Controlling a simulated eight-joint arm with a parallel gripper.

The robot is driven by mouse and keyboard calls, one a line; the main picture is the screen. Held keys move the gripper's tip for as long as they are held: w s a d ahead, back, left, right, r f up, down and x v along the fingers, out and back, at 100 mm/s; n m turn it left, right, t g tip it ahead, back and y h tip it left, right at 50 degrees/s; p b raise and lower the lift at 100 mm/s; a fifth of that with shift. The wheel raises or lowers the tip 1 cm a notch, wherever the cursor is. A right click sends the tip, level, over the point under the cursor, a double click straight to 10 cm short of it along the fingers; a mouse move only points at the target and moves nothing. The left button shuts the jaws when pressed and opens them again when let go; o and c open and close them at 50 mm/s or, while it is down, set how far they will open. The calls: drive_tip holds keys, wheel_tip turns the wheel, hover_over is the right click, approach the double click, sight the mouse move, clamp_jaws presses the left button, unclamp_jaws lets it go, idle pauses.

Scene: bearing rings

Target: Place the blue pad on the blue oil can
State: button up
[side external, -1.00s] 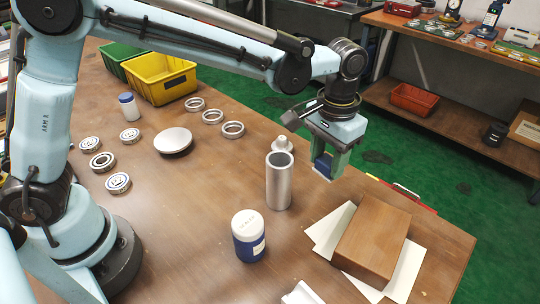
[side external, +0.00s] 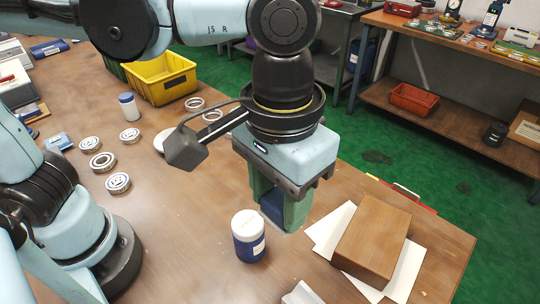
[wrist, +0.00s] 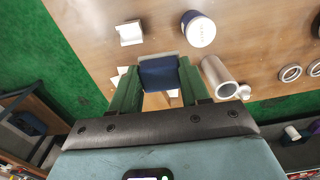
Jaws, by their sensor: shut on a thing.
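My gripper (side external: 283,212) points down above the right half of the bench, with its green fingers shut on the blue pad (side external: 271,207). In the wrist view the dark blue pad (wrist: 158,74) with a pale edge sits between both green fingers. The blue oil can (side external: 249,240), with a white lid, stands upright on the bench, just left of and nearer the camera than my gripper. It also shows in the wrist view (wrist: 198,30), at the top, right of the pad and apart from it.
A metal cylinder (wrist: 220,78) stands close to my right finger in the wrist view; my gripper hides it in the side view. A brown box (side external: 372,242) on white sheets lies to the right. Several bearing rings (side external: 103,161) and a yellow bin (side external: 160,78) are on the left.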

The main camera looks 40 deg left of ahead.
drive_tip(key=s+a+r, duration=0.2)
drive_tip(key=s+a, duration=0.1)
drive_tip(key=s, duration=0.6)
hover_over(246, 223)
drive_tip(key=shift+n, duration=0.3)
wheel_tip(246, 223, down, 7)
drive_tip(key=shift+s+f, duration=0.1)
drive_tip(key=shift+f, duration=2)
drive_tip(key=shift+f, duration=0.2)
drive_tip(key=o, duration=1)
drive_tip(key=shift+o, duration=0.2)
drive_tip(key=shift+r, duration=0.1)
